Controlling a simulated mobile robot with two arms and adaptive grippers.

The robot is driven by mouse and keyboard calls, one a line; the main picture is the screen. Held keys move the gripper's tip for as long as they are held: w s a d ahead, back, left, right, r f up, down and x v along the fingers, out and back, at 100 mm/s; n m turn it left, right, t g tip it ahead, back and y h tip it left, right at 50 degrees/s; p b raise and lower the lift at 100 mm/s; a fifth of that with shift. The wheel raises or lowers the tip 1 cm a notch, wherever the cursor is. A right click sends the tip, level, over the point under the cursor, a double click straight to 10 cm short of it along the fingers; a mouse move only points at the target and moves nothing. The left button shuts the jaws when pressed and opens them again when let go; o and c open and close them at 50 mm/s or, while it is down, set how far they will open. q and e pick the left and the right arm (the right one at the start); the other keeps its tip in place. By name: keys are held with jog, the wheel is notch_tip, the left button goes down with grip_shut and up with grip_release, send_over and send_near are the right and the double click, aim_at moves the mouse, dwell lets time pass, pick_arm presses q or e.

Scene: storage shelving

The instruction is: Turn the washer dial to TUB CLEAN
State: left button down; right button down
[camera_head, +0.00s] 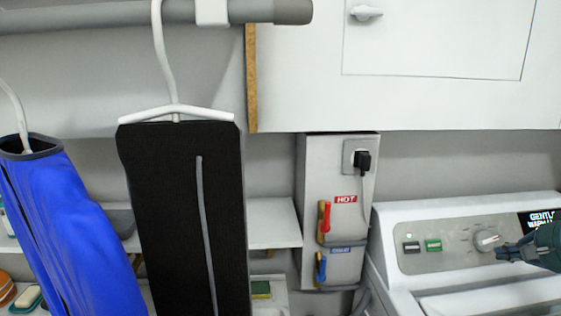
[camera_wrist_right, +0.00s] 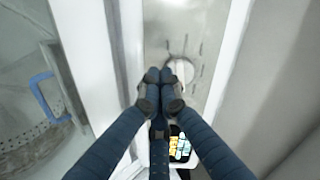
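The washer (camera_head: 390,218) stands at the right with a grey control panel. Its round dial (camera_head: 487,239) is on the panel, and it also shows in the right wrist view (camera_wrist_right: 187,68), just beyond my fingertips and partly hidden by them. A dark display (camera_head: 541,219) beside the dial shows "GENTLE" and "WARM", partly cut off by the frame edge. My right gripper (camera_head: 505,254) is close to the dial, just below and right of it. In the right wrist view its fingertips (camera_wrist_right: 160,90) are together with nothing seen between them. My left gripper is not in view.
Two panel buttons, black (camera_head: 411,247) and green (camera_head: 433,245), sit left of the dial. A grey utility box (camera_head: 340,160) with red and blue valve handles stands beside the washer. A black garment (camera_head: 180,200) and a blue one (camera_head: 70,230) hang at left. A white cabinet (camera_head: 430,100) is above.

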aim_at(485, 240)
jog(key=shift+x, duration=2.45)
jog(key=shift+w+d+r+p, duration=0.35)
jog(key=shift+w+r+p, duration=0.05)
jog(key=shift+r+p, duration=0.1)
